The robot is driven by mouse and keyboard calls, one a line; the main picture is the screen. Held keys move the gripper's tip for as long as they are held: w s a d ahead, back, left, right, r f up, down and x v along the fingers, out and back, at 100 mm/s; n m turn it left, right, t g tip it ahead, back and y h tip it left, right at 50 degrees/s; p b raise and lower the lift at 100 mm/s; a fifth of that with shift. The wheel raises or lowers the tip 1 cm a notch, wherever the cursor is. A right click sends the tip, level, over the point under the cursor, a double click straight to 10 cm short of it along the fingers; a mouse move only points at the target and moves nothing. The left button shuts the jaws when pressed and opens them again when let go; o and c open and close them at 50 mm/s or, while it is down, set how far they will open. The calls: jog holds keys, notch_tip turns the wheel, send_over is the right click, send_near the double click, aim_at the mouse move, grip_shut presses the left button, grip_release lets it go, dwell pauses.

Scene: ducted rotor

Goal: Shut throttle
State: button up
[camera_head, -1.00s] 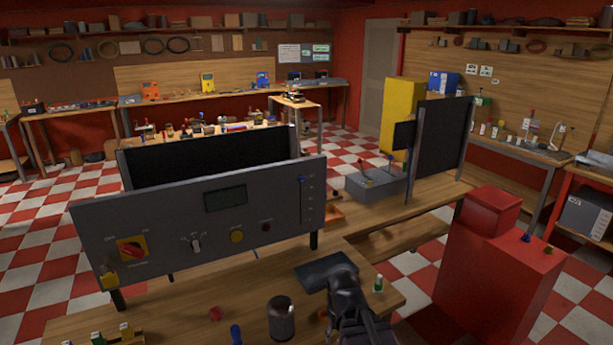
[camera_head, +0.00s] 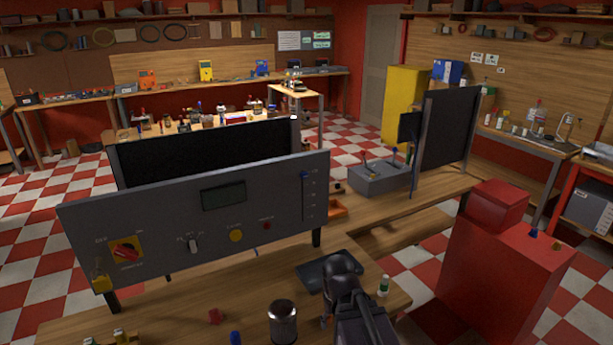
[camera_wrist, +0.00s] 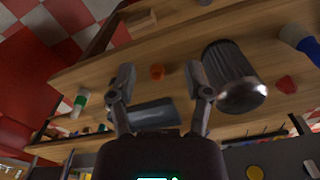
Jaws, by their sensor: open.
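The grey control panel (camera_head: 150,215) stands on the wooden bench in the head view. A vertical slider with a blue knob (camera_head: 304,174), which looks like the throttle, is at its right end. The knob sits near the top of its slot, beside tick marks. My gripper (camera_wrist: 160,82) is open and empty in the wrist view, its two fingers spread above the bench top. My dark arm (camera_head: 345,290) is in front of the bench, below and right of the panel. The fingertips cannot be made out clearly in the head view. The slider is not visible in the wrist view.
A dark metal cup (camera_head: 283,322) stands left of my arm, and it also shows in the wrist view (camera_wrist: 234,78). A small green-and-white bottle (camera_head: 384,286) is to the right. A dark flat pad (camera_head: 315,277) lies behind my arm. A red cabinet (camera_head: 500,270) stands at right.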

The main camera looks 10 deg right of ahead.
jog(key=w+a+r+n+t+y, duration=0.3)
jog(key=w+a+n+t+y, duration=0.15)
jog(key=w, duration=0.55)
jog(key=t+y+p, duration=0.1)
jog(key=t+p, duration=0.1)
jog(key=t, duration=1.1)
send_near(305, 175)
jog(key=v, duration=0.4)
jog(key=shift+w+d+r+m, duration=0.15)
jog(key=shift+d+r+m, duration=0.05)
jog(key=shift+m, duration=0.25)
jog(key=x, duration=1.4)
jog(key=shift+a+f, duration=0.15)
jog(key=shift+f, duration=0.1)
